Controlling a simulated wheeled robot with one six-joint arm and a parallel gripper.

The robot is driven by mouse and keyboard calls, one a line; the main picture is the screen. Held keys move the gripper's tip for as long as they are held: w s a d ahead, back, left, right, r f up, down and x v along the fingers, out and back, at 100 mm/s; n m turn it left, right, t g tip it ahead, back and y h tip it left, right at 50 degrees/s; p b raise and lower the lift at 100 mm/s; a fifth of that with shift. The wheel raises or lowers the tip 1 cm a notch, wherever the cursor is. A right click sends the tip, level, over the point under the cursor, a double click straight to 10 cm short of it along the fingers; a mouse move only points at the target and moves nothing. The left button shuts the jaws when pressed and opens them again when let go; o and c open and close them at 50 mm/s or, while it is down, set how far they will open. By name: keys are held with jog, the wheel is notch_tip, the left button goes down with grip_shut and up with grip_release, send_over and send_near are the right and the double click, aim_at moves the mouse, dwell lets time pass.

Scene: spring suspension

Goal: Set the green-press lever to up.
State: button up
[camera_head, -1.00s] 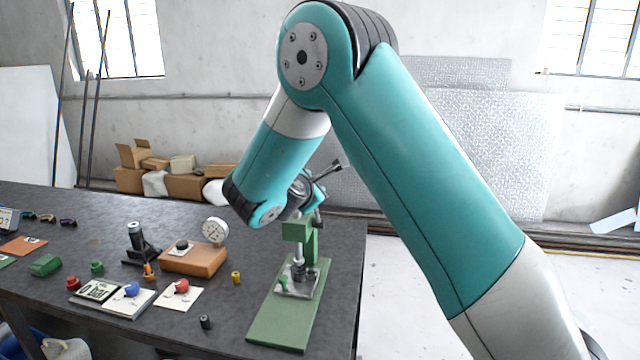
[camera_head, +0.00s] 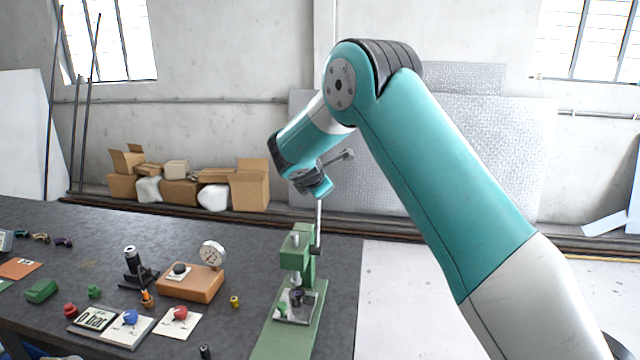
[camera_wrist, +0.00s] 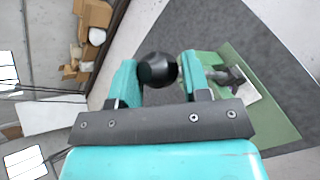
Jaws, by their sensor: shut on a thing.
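The green press (camera_head: 303,258) stands on its long green base near the right end of the dark table. Its lever (camera_head: 319,220) is a thin silver rod rising almost straight up from a dark pivot on the press's right side. My gripper (camera_head: 319,188) is at the top of the lever, above the press head. In the wrist view, the lever's black ball knob (camera_wrist: 157,70) sits between the two teal fingers of my gripper (camera_wrist: 158,76). The knob is hidden in the head view. The press (camera_wrist: 235,75) shows partly behind the right finger.
Left of the press are a dial gauge on an orange block (camera_head: 192,282), a small yellow part (camera_head: 234,301), a black cylinder (camera_head: 205,352) and cards with coloured knobs. Cardboard boxes (camera_head: 180,192) lie by the back wall. Space above the press is free apart from my arm.

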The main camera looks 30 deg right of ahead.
jog(key=shift+w+d+f, duration=0.2)
jog(key=shift+d, duration=0.2)
jog(key=o, duration=1.2)
jog(key=shift+x, duration=0.95)
jog(key=shift+c, duration=0.2)
jog(key=shift+s+a+r, duration=0.1)
jog(key=shift+a+r, duration=0.25)
jog(key=shift+a, duration=0.25)
jog(key=shift+d, duration=0.1)
jog(key=b+v, duration=0.7)
jog(key=v, duration=1)
jog(key=shift+r, duration=0.45)
jog(key=shift+s, duration=0.1)
